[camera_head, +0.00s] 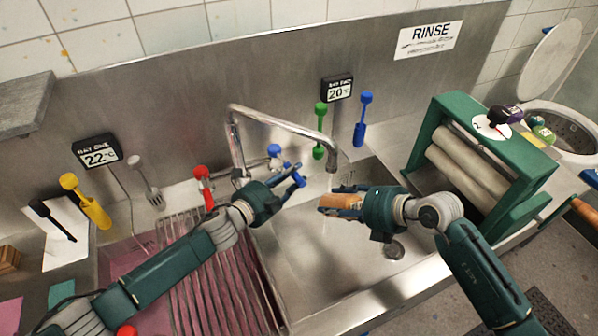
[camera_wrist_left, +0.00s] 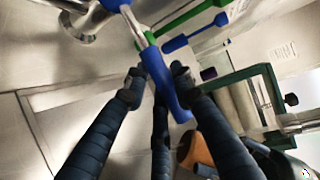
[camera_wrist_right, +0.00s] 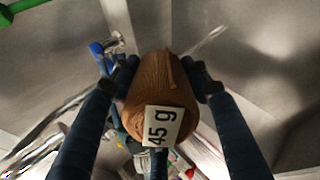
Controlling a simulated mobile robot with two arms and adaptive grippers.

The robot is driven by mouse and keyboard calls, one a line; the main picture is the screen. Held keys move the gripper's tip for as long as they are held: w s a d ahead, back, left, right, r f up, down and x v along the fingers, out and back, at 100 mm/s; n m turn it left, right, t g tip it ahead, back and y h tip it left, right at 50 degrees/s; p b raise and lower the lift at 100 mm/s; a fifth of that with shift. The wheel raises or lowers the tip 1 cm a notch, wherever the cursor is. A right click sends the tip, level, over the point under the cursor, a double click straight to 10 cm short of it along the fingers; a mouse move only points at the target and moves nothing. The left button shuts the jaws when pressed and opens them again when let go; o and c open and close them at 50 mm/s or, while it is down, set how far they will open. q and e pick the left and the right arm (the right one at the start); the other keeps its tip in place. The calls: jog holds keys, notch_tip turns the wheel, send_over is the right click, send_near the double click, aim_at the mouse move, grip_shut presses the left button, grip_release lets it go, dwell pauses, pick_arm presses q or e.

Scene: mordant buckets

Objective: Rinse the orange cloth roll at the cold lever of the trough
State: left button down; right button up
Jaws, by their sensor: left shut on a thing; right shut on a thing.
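The orange cloth roll (camera_head: 342,201) is held under the end of the curved spout (camera_head: 290,127), over the trough basin (camera_head: 310,262). My right gripper (camera_head: 350,204) is shut on it; the right wrist view shows the roll (camera_wrist_right: 158,88) between the fingers, with a "45 g" tag. My left gripper (camera_head: 288,178) is shut on the blue cold lever (camera_head: 299,179), beside the spout's base. The lever's blue handle (camera_wrist_left: 165,85) lies between its fingers in the left wrist view. A faint pale streak between spout and roll looks like water. The red lever (camera_head: 203,172) stands to the left.
A green-framed wringer (camera_head: 530,180) stands right of the basin. A rack of metal bars (camera_head: 205,285) lies left, under my left arm. Green (camera_head: 320,115) and blue (camera_head: 363,120) tools hang on the back wall near a "20°" display (camera_head: 337,88). Basin space below the roll is clear.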

pick_arm(q)
jog(key=shift+s+a+m+g+h, duration=0.25)
jog(key=shift+a+m+g+h, duration=0.35)
jog(key=shift+m+g+h, duration=0.1)
pick_arm(e)
jog(key=shift+d, duration=0.1)
pick_arm(q)
jog(key=c, duration=1.4)
grip_release()
jog(key=shift+c, duration=0.2)
